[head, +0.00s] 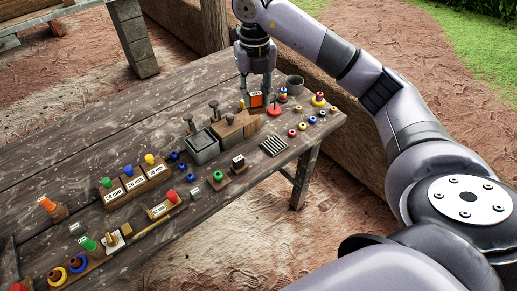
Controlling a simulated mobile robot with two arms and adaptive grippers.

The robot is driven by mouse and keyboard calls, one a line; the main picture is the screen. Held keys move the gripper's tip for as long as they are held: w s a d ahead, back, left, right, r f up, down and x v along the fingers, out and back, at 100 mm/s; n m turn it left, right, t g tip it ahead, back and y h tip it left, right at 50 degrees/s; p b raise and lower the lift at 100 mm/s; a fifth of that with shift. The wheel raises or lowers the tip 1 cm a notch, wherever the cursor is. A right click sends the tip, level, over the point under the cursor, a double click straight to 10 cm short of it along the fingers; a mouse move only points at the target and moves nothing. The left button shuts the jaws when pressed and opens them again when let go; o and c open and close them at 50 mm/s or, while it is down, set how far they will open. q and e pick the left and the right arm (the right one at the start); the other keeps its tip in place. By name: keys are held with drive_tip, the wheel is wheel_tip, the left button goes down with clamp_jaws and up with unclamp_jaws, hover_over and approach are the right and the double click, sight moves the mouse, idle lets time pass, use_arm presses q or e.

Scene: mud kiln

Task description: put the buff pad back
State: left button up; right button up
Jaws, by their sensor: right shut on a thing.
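My right gripper (256,97) reaches down over the far right part of the wooden table. Its fingers are around a small orange block (257,101) with a pale label and dark edges. Whether the block touches the table I cannot tell. I cannot surely pick out a buff pad. A tan, buff-coloured piece (249,123) lies just in front of the gripper, beside a brown wooden block (228,131). My left gripper is not in view.
A red disc with a peg (274,111), a grey cup (295,85) and several small coloured rings stand right of the gripper. A grey bin (202,147) and labelled blocks with coloured knobs (133,181) are to the left. The table's back left (80,135) is clear.

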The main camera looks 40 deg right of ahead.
sight(254, 108)
drive_tip(key=f, duration=0.6)
drive_tip(key=shift+a+f, duration=0.3)
wheel_tip(254, 108, down, 8)
drive_tip(key=shift+d+f+p, duration=0.15)
drive_tip(key=shift+f+p, duration=0.1)
drive_tip(key=shift+p, duration=0.3)
wheel_tip(254, 108, down, 4)
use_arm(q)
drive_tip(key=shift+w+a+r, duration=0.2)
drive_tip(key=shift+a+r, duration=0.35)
use_arm(e)
drive_tip(key=shift+f, duration=0.2)
drive_tip(key=o, duration=1)
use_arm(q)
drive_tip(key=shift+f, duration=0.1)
